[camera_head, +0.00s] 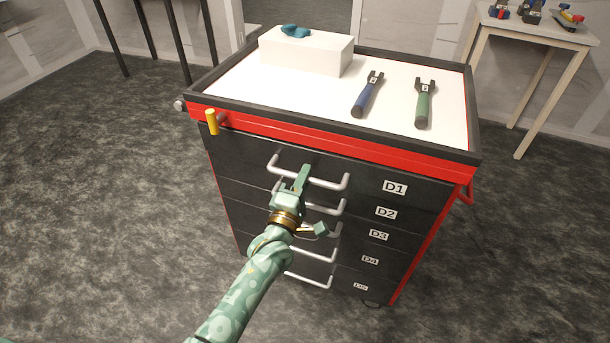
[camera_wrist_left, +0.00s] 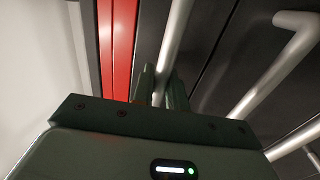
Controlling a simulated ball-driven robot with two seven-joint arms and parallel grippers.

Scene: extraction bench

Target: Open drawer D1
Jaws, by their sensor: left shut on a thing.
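Drawer D1 (camera_head: 420,191) is the top dark drawer of a red and black cabinet, and its front looks flush with the drawers below. Its silver bar handle (camera_head: 330,186) runs across the front, left of the white D1 label. My left gripper (camera_head: 304,176) is shut on this handle near its middle. In the left wrist view the handle bar (camera_wrist_left: 177,35) passes between the two fingers (camera_wrist_left: 160,85). The fingers hide a short part of the bar. My right gripper is in neither view.
Drawers D2 (camera_head: 411,217) and several more with like handles lie below. A yellow-handled thing (camera_head: 212,122) hangs at the left corner. The floor in front looks clear.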

